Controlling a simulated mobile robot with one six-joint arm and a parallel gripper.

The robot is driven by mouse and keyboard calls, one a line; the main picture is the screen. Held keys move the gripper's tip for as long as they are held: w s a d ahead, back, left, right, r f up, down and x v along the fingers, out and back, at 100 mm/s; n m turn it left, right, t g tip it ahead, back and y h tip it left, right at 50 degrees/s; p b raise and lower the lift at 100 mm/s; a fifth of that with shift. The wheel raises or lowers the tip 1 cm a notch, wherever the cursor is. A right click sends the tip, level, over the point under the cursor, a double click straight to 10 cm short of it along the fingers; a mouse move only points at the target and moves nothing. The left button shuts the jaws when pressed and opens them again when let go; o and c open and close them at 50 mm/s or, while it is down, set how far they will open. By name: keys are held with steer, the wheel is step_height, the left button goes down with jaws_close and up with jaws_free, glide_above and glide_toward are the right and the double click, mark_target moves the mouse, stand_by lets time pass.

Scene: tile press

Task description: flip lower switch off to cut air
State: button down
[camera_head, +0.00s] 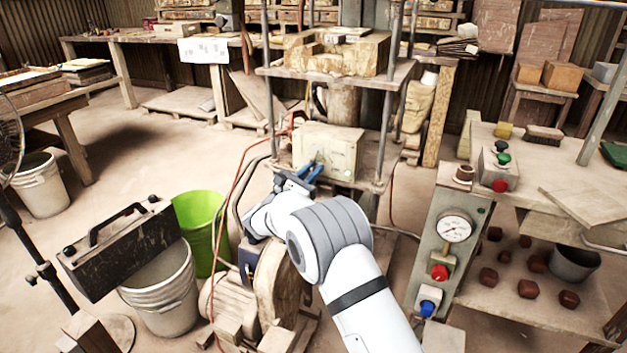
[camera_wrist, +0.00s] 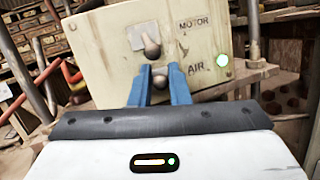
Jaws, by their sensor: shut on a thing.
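The cream switch box (camera_head: 338,148) stands on the lower shelf of the press frame. In the wrist view the box (camera_wrist: 108,58) fills the upper middle. It has an upper switch (camera_wrist: 152,46) near the word MOTOR and a lower switch (camera_wrist: 160,83) near the word AIR. A green light (camera_wrist: 222,61) glows at the right of its face. My gripper (camera_head: 313,168) reaches the front of the box. In the wrist view its blue fingers (camera_wrist: 160,76) are shut on the lower switch's round-ended lever, one on each side. The fingers partly hide the lever's base.
Red and black hoses (camera_head: 240,165) run left of the box. The press posts and upper shelf (camera_head: 400,75) stand around and above it. A gauge panel (camera_head: 440,255) is at right, and a green bucket (camera_head: 203,225) at left. Open floor lies further left.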

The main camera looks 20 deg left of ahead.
step_height(320, 180, down, 2)
steer(key=m+t+h+b, duration=0.1)
steer(key=t+h+b, duration=0.1)
steer(key=b, duration=0.3)
steer(key=shift+f+m+t+h+b, duration=0.1)
steer(key=shift+m+t+h+b, duration=0.25)
steer(key=shift+t, duration=0.35)
steer(key=shift+w+f+m+t+h+b, duration=0.15)
steer(key=shift+m+t+h+b, duration=0.45)
steer(key=shift+m+h+b, duration=0.45)
steer(key=shift+b, duration=0.35)
steer(key=shift+h, duration=0.3)
steer(key=c, duration=1.7)
jaws_free()
steer(key=p+v, duration=0.1)
steer(key=v, duration=0.6)
steer(key=shift+a+f, duration=0.1)
steer(key=shift+f, duration=0.15)
